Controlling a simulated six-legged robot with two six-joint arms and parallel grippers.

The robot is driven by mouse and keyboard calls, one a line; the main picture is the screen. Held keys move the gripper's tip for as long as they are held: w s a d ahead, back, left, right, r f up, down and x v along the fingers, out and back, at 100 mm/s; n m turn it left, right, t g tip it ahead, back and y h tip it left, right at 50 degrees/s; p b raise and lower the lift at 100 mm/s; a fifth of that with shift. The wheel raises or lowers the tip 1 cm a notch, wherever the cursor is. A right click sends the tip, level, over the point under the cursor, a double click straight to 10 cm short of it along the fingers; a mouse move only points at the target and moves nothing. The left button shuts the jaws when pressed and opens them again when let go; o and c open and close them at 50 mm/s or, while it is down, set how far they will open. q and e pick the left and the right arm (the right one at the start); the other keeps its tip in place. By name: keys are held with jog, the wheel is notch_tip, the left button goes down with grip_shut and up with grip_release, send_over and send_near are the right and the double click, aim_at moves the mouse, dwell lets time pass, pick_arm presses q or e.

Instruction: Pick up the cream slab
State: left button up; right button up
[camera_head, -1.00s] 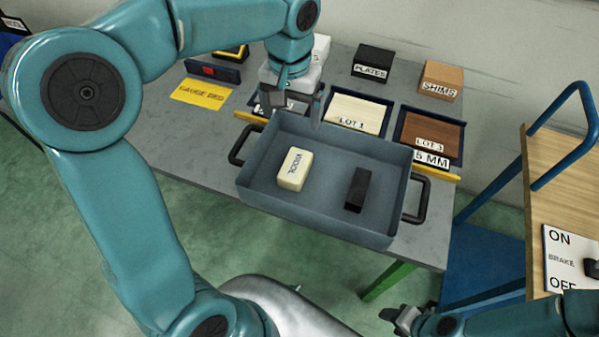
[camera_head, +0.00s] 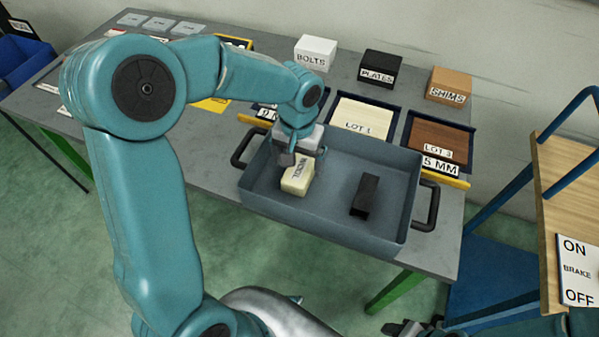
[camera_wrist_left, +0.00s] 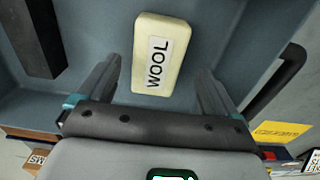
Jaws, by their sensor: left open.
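The cream slab (camera_head: 297,180), labelled WOOL, lies in the left part of the grey tray (camera_head: 330,223). It also shows in the left wrist view (camera_wrist_left: 158,55), between and beyond the finger tips. My left gripper (camera_head: 303,160) is over the slab, partly hiding its far end in the head view. In the left wrist view its two fingers (camera_wrist_left: 155,85) are spread apart, one on each side of the slab, with gaps to it. My right gripper (camera_head: 405,329) is at the bottom edge of the head view, away from the tray; its jaws are unclear.
A black block (camera_head: 365,195) lies in the tray's right part. The tray has black handles at both ends. Behind it are a LOT 1 bin (camera_head: 362,118), a LOT 3 bin (camera_head: 440,140) and BOLTS (camera_head: 315,53), PLATES (camera_head: 380,68) and SHIMS (camera_head: 449,85) boxes.

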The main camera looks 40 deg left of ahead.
aim_at(300, 168)
pick_arm(q)
notch_tip(300, 168, down, 4)
jog(key=shift+w+d+f, duration=0.1)
jog(key=shift+d, duration=0.05)
jog(key=c, duration=1)
jog(key=shift+c, duration=0.2)
jog(key=shift+r, duration=0.25)
